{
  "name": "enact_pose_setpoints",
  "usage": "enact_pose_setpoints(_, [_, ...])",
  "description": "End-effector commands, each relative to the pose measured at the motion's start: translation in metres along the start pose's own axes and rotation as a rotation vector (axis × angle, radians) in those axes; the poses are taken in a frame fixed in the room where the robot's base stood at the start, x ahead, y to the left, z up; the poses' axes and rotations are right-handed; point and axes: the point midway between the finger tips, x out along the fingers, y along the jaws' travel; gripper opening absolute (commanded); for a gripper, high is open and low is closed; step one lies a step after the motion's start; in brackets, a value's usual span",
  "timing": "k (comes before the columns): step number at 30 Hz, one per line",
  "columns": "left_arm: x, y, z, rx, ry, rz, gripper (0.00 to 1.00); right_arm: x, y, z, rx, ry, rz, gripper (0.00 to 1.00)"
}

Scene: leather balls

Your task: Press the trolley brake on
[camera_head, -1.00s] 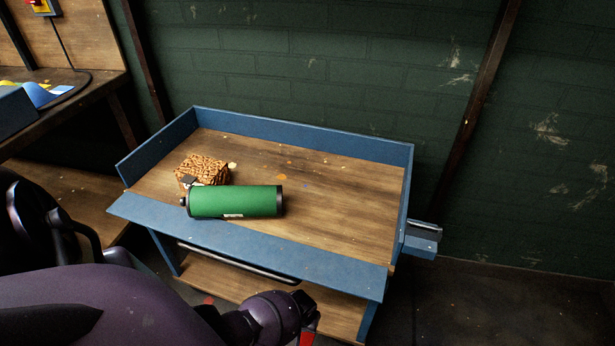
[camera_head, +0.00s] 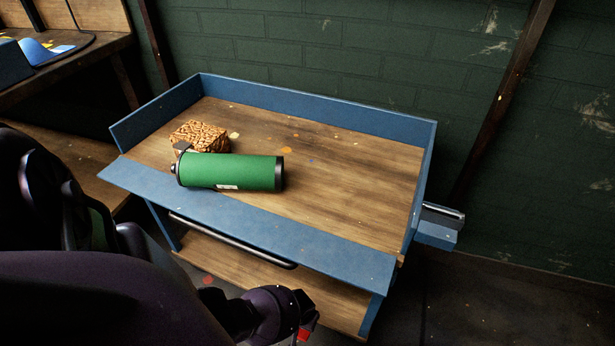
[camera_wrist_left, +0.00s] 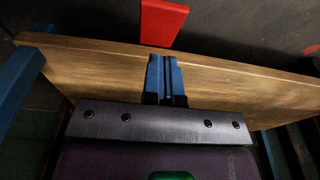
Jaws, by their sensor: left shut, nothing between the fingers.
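The blue trolley (camera_head: 330,238) has a wooden top and a lower wooden shelf (camera_head: 235,285). A flat red piece, which looks like the brake pedal (camera_wrist_left: 163,22), shows at the top of the left wrist view, past the shelf edge. A bit of red (camera_head: 304,334) also shows beside my left wrist in the head view, mostly hidden. My left gripper (camera_wrist_left: 165,62) has its blue fingers shut and empty. They point at the red piece, with a strip of wood showing between. I cannot tell whether they touch anything. My right gripper is not in view.
A green cylinder (camera_head: 235,172) and a brown patterned block (camera_head: 198,136) lie on the trolley top. A dark handle bar (camera_head: 230,240) runs along the near side. A workbench (camera_head: 85,55) stands at the left, and a green brick wall (camera_head: 400,50) is behind. Floor at right is clear.

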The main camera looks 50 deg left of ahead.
Motion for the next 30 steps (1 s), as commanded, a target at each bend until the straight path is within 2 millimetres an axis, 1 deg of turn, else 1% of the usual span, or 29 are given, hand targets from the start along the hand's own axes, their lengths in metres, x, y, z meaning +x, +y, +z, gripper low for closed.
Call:
enact_pose_setpoints(1, [0.014, -0.003, 0.013, 0.001, -0.013, -0.005, 0.00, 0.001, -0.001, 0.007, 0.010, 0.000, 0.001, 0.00])
enact_pose_setpoints(7, [0.030, -0.002, 0.020, 0.000, -0.007, -0.003, 0.00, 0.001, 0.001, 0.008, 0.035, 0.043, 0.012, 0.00])
enact_pose_setpoints(12, [0.034, 0.000, 0.020, -0.001, -0.003, -0.001, 0.00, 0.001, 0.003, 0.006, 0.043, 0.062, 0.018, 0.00])
enact_pose_setpoints(23, [0.033, 0.000, 0.019, -0.001, 0.000, 0.000, 0.00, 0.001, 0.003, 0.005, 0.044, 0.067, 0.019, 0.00])
enact_pose_setpoints(26, [0.034, -0.002, 0.019, -0.001, 0.004, 0.000, 0.00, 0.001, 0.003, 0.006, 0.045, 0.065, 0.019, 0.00])
enact_pose_setpoints(30, [0.037, -0.010, 0.017, -0.001, 0.020, 0.000, 0.00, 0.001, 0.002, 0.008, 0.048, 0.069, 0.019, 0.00])
